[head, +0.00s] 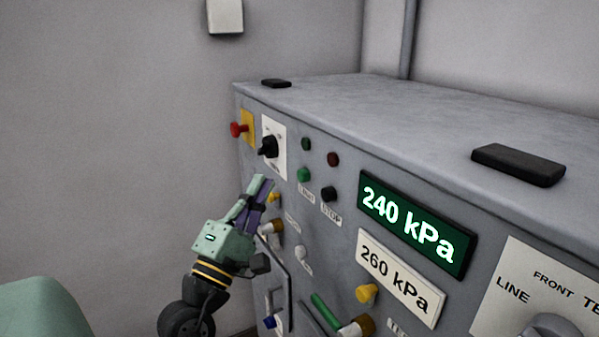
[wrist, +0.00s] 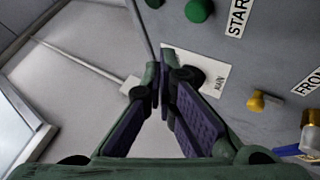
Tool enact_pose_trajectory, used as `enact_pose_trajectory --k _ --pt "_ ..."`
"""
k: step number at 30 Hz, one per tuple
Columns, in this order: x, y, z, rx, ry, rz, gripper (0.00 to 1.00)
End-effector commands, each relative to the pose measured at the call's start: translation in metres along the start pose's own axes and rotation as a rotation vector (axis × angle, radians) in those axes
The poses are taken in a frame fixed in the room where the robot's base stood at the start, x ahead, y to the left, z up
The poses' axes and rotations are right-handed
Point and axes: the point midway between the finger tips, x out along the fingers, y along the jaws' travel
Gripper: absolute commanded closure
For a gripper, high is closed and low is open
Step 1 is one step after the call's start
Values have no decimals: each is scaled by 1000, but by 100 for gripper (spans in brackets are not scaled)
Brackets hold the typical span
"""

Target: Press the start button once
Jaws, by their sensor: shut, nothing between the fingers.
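The green start button (head: 303,174) sits on the grey cabinet front above a START label (head: 307,191). The black stop button (head: 328,194) is to its right. My gripper (head: 265,181) is shut and empty, left of the start button and below the black main switch (head: 269,147). In the wrist view the green start button (wrist: 199,10) is at the top edge beside its START label (wrist: 238,16). The shut fingertips (wrist: 160,75) appear below and left of it, in front of the MAIN plate (wrist: 213,78). No contact with the button shows.
A red button (head: 237,129) on a yellow plate is at the panel's upper left. A dark green lamp (head: 306,144) and a dark red lamp (head: 333,159) sit above the buttons. The display (head: 415,222) reads 240 kPa. Yellow knobs and valves project lower down.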

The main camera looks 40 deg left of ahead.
Motion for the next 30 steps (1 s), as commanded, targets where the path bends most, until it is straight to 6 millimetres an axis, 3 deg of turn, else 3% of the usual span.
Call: enact_pose_trajectory --k 9,30 --pt "23 -16 17 0 -1 0 100" --pt "26 -19 19 1 1 0 100"
